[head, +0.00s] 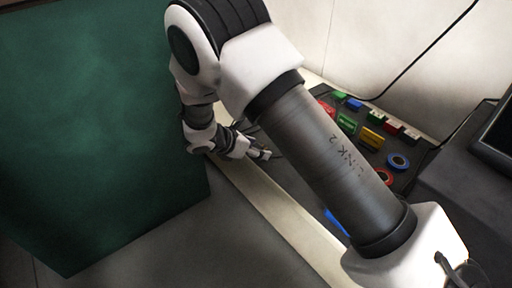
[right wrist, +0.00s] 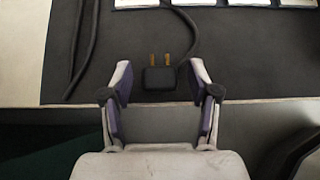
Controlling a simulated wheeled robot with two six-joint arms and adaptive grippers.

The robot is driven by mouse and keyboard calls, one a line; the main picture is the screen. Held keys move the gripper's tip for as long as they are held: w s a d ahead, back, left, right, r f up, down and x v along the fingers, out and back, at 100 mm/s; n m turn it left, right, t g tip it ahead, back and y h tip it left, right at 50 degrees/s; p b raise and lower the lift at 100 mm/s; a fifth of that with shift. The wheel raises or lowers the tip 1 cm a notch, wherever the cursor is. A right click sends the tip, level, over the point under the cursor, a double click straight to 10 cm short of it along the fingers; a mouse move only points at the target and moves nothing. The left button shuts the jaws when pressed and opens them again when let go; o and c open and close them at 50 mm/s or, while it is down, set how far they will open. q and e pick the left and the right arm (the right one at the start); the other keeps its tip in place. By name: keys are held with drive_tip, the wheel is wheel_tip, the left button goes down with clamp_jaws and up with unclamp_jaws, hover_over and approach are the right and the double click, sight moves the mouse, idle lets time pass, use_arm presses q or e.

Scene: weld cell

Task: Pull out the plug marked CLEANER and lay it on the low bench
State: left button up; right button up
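A black plug (right wrist: 160,80) with two brass prongs shows in the right wrist view, out of any socket. It appears to lie on the dark top of the low bench (right wrist: 240,70), close to its near edge. Its cable runs off to the upper right. No marking on it can be read. My right gripper (right wrist: 160,92) is open, with one finger on each side of the plug and a gap to both. In the head view my right gripper (head: 263,154) is small, over the bench edge, and the plug cannot be made out. My left gripper is not in view.
Green, yellow (head: 371,138) and red blocks, a blue ring (head: 398,162) and a red ring sit on the bench's dark top. A big green panel (head: 90,130) stands at left. Dark cords lie at upper left in the wrist view, with white pieces (right wrist: 212,3) along the top.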

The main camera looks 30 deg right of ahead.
wheel_tip(320, 180, up, 10)
drive_tip(key=shift+r, duration=0.1)
idle(0.4)
idle(0.5)
